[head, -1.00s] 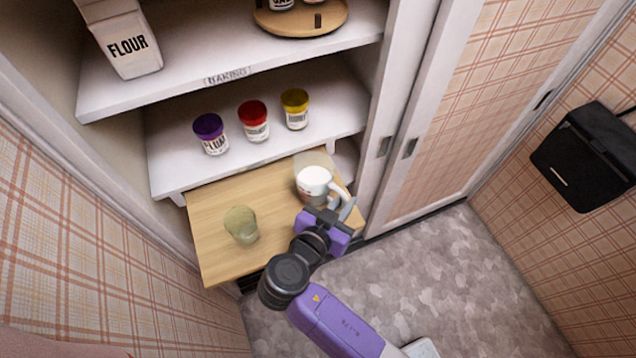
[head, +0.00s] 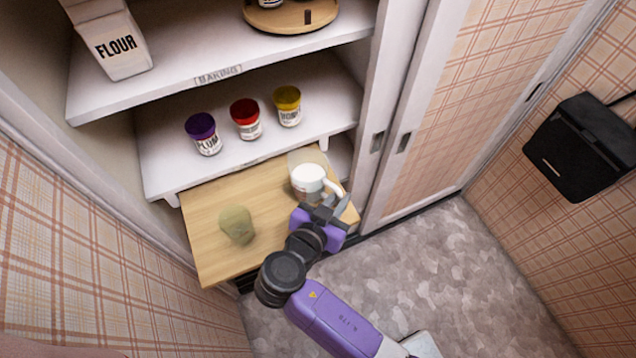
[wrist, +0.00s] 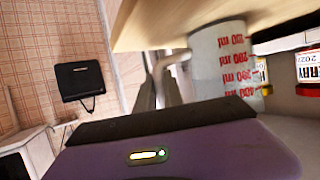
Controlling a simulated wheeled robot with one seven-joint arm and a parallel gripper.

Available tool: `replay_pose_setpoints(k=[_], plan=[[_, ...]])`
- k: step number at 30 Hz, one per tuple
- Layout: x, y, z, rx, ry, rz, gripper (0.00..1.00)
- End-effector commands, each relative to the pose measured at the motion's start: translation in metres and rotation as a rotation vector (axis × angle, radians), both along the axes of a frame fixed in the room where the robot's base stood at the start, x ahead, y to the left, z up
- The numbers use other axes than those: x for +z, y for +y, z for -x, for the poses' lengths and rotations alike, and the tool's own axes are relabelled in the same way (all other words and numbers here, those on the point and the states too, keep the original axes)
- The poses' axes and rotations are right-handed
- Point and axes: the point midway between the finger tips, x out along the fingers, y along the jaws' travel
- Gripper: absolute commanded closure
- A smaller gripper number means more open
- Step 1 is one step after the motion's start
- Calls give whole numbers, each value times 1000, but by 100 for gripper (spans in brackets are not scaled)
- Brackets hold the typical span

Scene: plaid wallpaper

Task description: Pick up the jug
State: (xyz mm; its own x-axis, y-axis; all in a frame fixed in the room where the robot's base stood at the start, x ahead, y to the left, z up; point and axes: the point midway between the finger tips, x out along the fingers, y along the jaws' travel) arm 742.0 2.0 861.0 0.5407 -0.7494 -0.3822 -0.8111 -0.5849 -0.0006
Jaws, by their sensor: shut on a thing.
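The jug (head: 306,178) is white with a handle on its right side and stands on the wooden pull-out board. In the wrist view the jug (wrist: 222,62) shows red ml markings and appears upside down. My gripper (head: 331,203) is at the jug's handle side, low over the board's front right corner. Its jaws are shut on the jug's handle, which enters between the fingers in the wrist view (wrist: 160,75). I cannot see the exact contact on the handle. I see no clear gap between the jug and the board.
A greenish translucent cup (head: 237,224) stands left of the jug on the wooden board (head: 205,215). Jars with purple (head: 201,126), red (head: 244,111) and yellow (head: 287,98) lids stand on the shelf above. A sliding door (head: 405,150) is close on the right.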

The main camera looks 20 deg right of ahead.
Motion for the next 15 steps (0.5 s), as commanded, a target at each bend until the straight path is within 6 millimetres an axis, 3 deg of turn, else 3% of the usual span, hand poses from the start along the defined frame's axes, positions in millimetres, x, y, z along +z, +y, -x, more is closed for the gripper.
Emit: replay_pose_setpoints(k=[15], plan=[[15, 0, -1, 1, -4, 0, 100]])
